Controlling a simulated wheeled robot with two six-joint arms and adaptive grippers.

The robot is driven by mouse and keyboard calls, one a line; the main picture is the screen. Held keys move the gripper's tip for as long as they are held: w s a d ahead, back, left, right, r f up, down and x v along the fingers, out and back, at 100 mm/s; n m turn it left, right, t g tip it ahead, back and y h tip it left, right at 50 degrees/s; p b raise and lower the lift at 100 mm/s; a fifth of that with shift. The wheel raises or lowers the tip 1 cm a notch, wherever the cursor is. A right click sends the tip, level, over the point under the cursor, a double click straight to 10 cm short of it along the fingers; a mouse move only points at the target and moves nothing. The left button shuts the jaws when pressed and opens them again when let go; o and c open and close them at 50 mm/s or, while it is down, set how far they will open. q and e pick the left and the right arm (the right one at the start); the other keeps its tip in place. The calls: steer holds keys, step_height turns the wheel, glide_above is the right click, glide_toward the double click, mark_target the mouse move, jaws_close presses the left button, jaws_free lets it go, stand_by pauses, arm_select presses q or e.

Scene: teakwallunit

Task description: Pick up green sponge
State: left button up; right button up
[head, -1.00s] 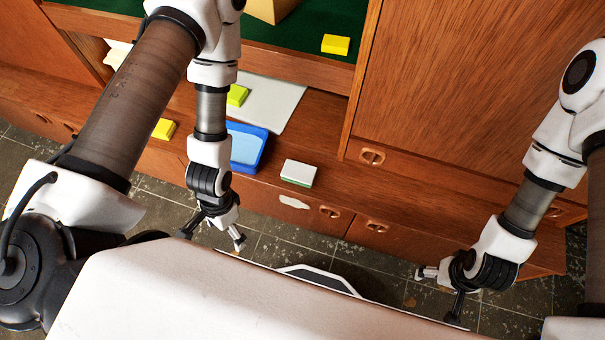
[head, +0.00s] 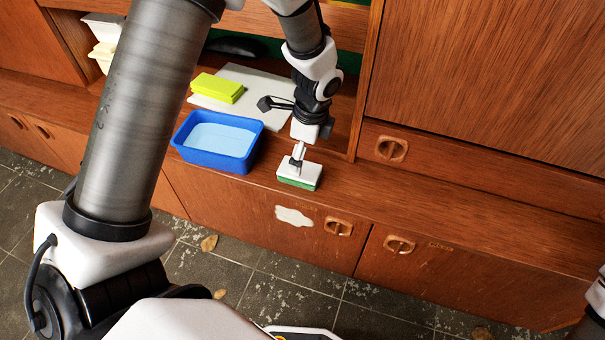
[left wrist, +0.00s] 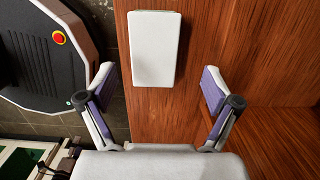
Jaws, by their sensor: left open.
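A block with a white top and a green underside (head: 311,179) lies flat near the front edge of the wooden ledge. It also shows in the left wrist view as a white rectangle (left wrist: 153,48), with its near end between the fingertips. My left gripper (left wrist: 158,80) is open and empty above it, with a finger on either side and gaps to both. In the head view my left gripper (head: 284,130) hides part of the block's top. My right gripper is out of view; only a bit of its arm shows at the right edge.
A blue basin (head: 209,161) with a pale blue inside stands left of the block. Behind it a yellow-green block (head: 217,88) lies on a pale board (head: 259,87). A tall wooden cabinet front (head: 470,80) stands to the right. The ledge right of the block is clear.

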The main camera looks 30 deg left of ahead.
arm_select(q)
steer(key=f+b, duration=0.1)
steer(key=f, duration=0.1)
steer(key=f+b, duration=0.2)
steer(key=f, duration=0.1)
steer(key=shift+s+a+f, duration=0.2)
steer(key=shift+s+f, duration=0.15)
steer(key=shift+s, duration=0.05)
steer(key=shift+r, duration=0.15)
steer(key=shift+c, duration=1)
steer(key=c, duration=0.9)
steer(key=shift+r, duration=0.1)
step_height(320, 180, up, 10)
steer(key=p, duration=0.4)
steer(key=shift+p, duration=0.4)
steer(key=shift+o, duration=0.8)
steer(key=shift+c, duration=0.9)
